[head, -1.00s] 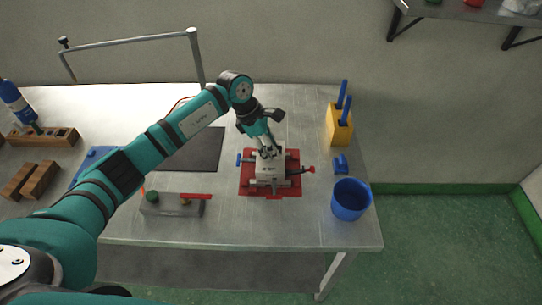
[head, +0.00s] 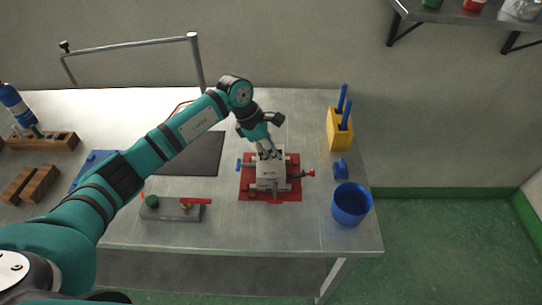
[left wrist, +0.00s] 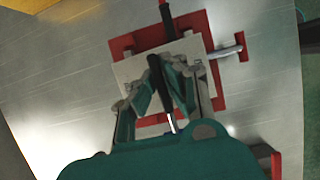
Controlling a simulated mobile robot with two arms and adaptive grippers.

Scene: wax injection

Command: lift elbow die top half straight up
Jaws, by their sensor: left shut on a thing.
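The elbow die top half (head: 270,172) is a pale grey block over the red base plate (head: 290,192) on the metal table. In the left wrist view the pale die (left wrist: 134,68) shows between and beyond my fingers, with the red plate (left wrist: 226,98) around it. Whether the top half is apart from the lower part cannot be told. My right gripper is not in view.
A blue cup (head: 351,204) and a yellow holder with blue-handled tools (head: 340,130) stand right of the die. A grey block with a red handle (head: 175,208) lies front left. A dark mat (head: 196,152) lies behind left. Bare table lies in front.

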